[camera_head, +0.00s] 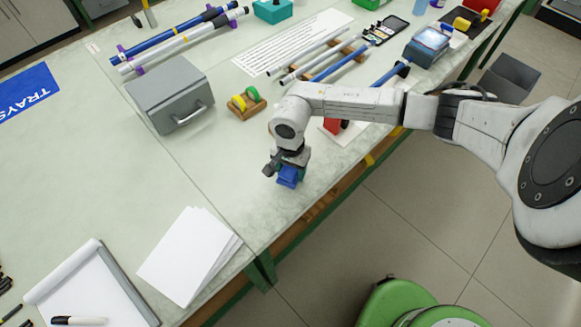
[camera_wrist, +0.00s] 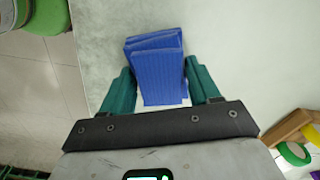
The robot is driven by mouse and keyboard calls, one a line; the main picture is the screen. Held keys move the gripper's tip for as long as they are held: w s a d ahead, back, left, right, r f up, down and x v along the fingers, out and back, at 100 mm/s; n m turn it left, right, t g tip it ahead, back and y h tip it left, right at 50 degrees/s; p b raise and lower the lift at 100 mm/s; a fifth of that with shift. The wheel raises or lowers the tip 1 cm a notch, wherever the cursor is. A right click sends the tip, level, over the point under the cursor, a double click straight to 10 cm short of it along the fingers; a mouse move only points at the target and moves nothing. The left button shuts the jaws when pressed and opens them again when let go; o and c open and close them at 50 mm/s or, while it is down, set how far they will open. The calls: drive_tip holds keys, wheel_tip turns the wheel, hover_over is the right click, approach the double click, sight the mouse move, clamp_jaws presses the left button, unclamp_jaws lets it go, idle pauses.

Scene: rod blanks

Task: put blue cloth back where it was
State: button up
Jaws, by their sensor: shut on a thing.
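A folded blue cloth (camera_wrist: 158,72) is between the two green fingers of my gripper (camera_wrist: 160,90) in the wrist view. My gripper is shut on it. In the head view the blue cloth (camera_head: 289,175) shows below my gripper (camera_head: 287,168), over the bench near its front edge. I cannot tell whether the cloth touches the bench top.
A grey metal box (camera_head: 170,94) and a wooden holder with tape rolls (camera_head: 246,103) stand behind the gripper. Rods (camera_head: 316,55) lie farther back. The bench left of the gripper is clear.

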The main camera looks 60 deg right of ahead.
drive_tip(key=shift+f, duration=0.1)
drive_tip(key=o, duration=0.5)
drive_tip(key=shift+c, duration=0.2)
drive_tip(key=o, duration=0.5)
